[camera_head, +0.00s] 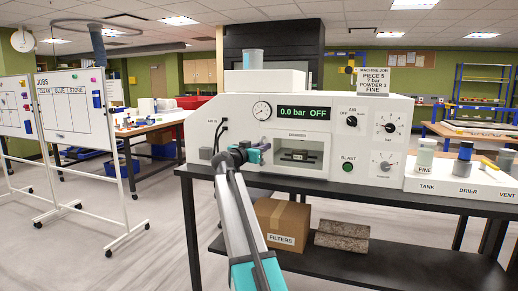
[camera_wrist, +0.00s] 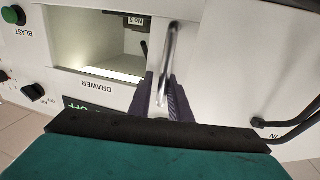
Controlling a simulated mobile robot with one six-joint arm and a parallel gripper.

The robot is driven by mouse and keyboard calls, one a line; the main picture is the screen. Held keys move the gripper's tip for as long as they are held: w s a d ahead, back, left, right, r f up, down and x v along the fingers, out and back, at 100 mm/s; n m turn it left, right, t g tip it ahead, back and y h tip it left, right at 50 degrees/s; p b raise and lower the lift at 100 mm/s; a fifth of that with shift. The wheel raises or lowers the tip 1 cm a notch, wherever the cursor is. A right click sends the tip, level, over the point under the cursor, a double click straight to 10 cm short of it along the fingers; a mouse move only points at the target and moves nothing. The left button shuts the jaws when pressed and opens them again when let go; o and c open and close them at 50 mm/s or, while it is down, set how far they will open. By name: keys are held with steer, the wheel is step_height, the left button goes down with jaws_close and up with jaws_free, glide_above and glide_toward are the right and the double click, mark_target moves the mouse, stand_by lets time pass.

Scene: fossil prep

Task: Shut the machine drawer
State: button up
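The white machine (camera_head: 230,113) stands on a black bench. Its opening marked DRAWER (camera_head: 312,145) shows a dark inside and a small label reading "No 5". In the wrist view, which is upside down, the opening (camera_wrist: 98,62) lies left of a white panel (camera_wrist: 225,60). A thin grey upright bar (camera_wrist: 171,48) runs along that panel's left edge. My gripper (camera_head: 264,147) is at the left side of the opening. In the wrist view my gripper's dark fingers (camera_wrist: 164,92) lie on both sides of the bar. I cannot tell whether they press on it.
The display (camera_head: 303,112) reads 0.0 bar OFF. A green BLAST button (camera_head: 348,166) and dials are right of the opening. Cables (camera_head: 219,140) hang on the left. Bottles (camera_head: 425,153) stand on the right shelf. A FILTERS box (camera_head: 282,222) sits below.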

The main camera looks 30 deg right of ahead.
steer(key=shift+w, duration=0.1)
steer(key=shift+a, duration=0.15)
steer(key=shift+a+f, duration=0.1)
steer(key=shift+a, duration=0.15)
steer(key=v, duration=1.3)
steer(key=shift+s+b, duration=0.25)
steer(key=shift+b, duration=0.05)
steer(key=shift+r, duration=0.25)
